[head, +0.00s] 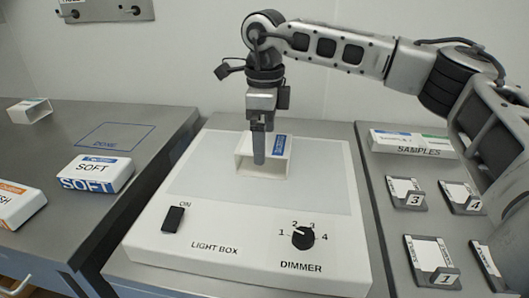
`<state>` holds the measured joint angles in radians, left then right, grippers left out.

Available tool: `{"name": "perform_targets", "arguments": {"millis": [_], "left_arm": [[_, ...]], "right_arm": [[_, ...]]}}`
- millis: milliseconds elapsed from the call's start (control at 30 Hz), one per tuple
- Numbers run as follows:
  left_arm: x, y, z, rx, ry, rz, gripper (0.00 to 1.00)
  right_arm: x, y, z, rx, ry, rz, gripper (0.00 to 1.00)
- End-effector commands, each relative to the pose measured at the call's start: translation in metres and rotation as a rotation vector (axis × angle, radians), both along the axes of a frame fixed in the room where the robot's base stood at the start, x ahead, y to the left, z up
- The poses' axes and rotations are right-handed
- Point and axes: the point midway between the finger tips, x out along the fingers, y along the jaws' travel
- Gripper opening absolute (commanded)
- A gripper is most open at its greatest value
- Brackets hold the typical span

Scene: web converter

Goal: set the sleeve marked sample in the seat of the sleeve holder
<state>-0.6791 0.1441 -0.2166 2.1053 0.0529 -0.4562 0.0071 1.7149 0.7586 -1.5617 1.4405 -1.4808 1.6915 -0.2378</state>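A white open-ended sleeve (276,164) with a blue strip lies on the light box panel; no "sample" wording is readable on it. My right gripper (259,157) points down at this sleeve, with one dark finger visible in front of it. The other finger is hidden, so I cannot tell whether it grips the sleeve. No seat of a sleeve holder can be made out for certain. My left gripper is not in view.
The light box (160,222) has a switch and a dimmer knob (303,238). The left counter holds a SOFT box (97,172), an orange-marked box (18,203) and an empty DONE outline (115,136). At right are a SAMPLES tray (412,151) and several numbered card stands (432,262).

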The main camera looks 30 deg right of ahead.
Motion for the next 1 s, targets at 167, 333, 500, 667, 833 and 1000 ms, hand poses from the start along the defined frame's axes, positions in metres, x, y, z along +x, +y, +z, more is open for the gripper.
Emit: {"name": "perform_targets", "arguments": {"millis": [167, 333, 500, 667, 833, 1000], "left_arm": [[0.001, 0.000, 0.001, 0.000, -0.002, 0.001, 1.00], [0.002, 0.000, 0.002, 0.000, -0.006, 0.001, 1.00], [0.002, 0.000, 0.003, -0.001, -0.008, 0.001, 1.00], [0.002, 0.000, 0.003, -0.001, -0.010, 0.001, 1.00], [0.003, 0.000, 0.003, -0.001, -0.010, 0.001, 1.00], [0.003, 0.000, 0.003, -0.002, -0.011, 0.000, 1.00]], "right_arm": [[0.000, 0.000, -0.001, 0.001, -0.001, 0.000, 1.00], [0.000, 0.000, -0.001, 0.001, -0.001, 0.000, 0.67], [0.000, 0.000, 0.000, 0.000, -0.001, 0.000, 0.56], [0.000, 0.000, 0.000, 0.000, -0.001, 0.000, 0.56], [0.001, 0.000, 0.008, 0.000, -0.003, 0.000, 0.56], [0.001, 0.001, 0.030, 0.001, -0.003, 0.001, 0.56]]}}
